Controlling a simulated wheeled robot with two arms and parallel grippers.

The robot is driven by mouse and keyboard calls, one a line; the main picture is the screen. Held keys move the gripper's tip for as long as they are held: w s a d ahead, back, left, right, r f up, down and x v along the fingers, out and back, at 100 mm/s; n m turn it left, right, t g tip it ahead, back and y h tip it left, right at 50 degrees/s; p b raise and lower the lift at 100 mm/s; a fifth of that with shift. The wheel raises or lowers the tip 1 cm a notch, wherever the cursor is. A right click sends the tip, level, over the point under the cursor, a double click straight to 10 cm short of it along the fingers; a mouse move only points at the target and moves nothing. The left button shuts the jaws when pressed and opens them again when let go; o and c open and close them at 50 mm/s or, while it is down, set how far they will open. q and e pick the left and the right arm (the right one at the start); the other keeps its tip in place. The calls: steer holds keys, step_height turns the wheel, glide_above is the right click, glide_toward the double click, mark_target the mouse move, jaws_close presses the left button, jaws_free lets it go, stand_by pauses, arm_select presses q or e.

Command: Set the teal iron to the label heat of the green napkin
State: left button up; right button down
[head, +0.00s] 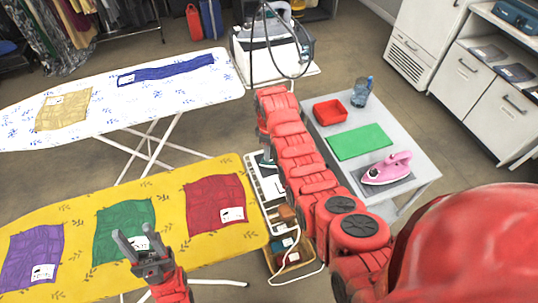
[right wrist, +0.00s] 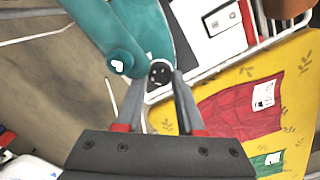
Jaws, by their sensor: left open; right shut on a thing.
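The green napkin (head: 120,222) lies on the yellow ironing board (head: 80,205), with a white label (head: 138,243) too small to read. A corner of the napkin shows in the right wrist view (right wrist: 262,164). The teal iron (right wrist: 112,30) fills the upper left of the right wrist view, with a round dark dial (right wrist: 160,71). My right gripper (right wrist: 160,86) is shut on the dial, one finger on each side. In the head view my right arm hides most of the iron. My left gripper (head: 138,246) is open and empty, over the green napkin's lower edge.
A red napkin (head: 212,200) and a purple napkin (head: 32,252) share the yellow board. A pink iron (head: 388,168) stands on the grey table at right with a green mat (head: 360,142) and red tray (head: 330,111). A white ironing board (head: 90,110) stands behind.

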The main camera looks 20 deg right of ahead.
steer(key=shift+m+b, duration=0.85)
steer(key=shift+m, duration=0.25)
steer(key=c, duration=0.5)
jaws_free()
steer(key=shift+r, duration=0.25)
step_height(320, 180, up, 2)
steer(key=shift+w+r+b, duration=0.1)
steer(key=shift+r+b, duration=0.15)
steer(key=shift+b, duration=0.3)
steer(key=shift+r+p, duration=6.35)
steer(key=shift+r, duration=0.85)
